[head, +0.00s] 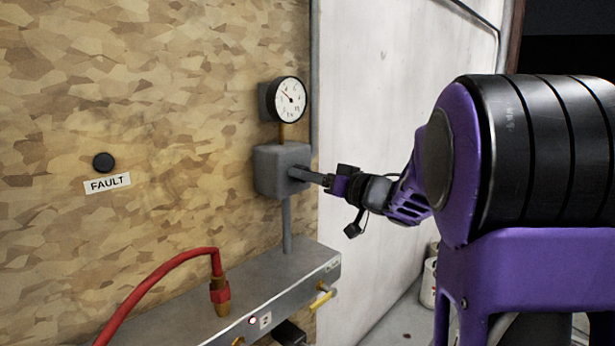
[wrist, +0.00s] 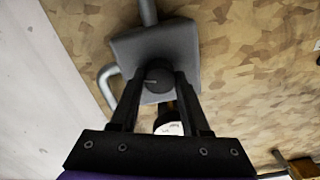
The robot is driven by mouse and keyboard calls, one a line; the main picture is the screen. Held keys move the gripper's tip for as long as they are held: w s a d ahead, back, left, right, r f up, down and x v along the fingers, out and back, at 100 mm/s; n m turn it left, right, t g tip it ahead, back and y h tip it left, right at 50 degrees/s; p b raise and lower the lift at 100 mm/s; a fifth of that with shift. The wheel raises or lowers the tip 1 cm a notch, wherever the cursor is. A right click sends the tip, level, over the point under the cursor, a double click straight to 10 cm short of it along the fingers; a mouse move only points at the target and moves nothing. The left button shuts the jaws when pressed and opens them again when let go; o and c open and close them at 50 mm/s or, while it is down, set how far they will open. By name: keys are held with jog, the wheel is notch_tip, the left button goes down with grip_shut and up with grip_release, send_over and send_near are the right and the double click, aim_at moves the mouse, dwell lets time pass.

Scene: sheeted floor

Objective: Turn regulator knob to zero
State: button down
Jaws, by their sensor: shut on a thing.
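The grey regulator box (head: 277,170) is fixed to the chipboard wall, with a round white gauge (head: 291,99) above it. My gripper (head: 304,174) reaches in from the right to the front of the box. In the wrist view the dark round regulator knob (wrist: 158,78) has a pale line across it, and the fingers of my gripper (wrist: 159,84) are shut on it from both sides. The regulator box (wrist: 185,48) is behind it, and part of the gauge (wrist: 168,128) shows between the fingers.
Below is a grey metal ledge (head: 190,300) with a red hose (head: 160,268), a brass fitting and a yellow handle (head: 321,299). A black button (head: 103,162) above a FAULT label (head: 107,183) is on the left. Pipes run above and below the box.

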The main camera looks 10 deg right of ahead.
jog(key=n+b, duration=0.5)
jog(key=n, duration=1.6)
jog(key=shift+n, duration=0.4)
jog(key=shift+c, duration=1.9)
grip_release()
jog(key=shift+s, duration=0.1)
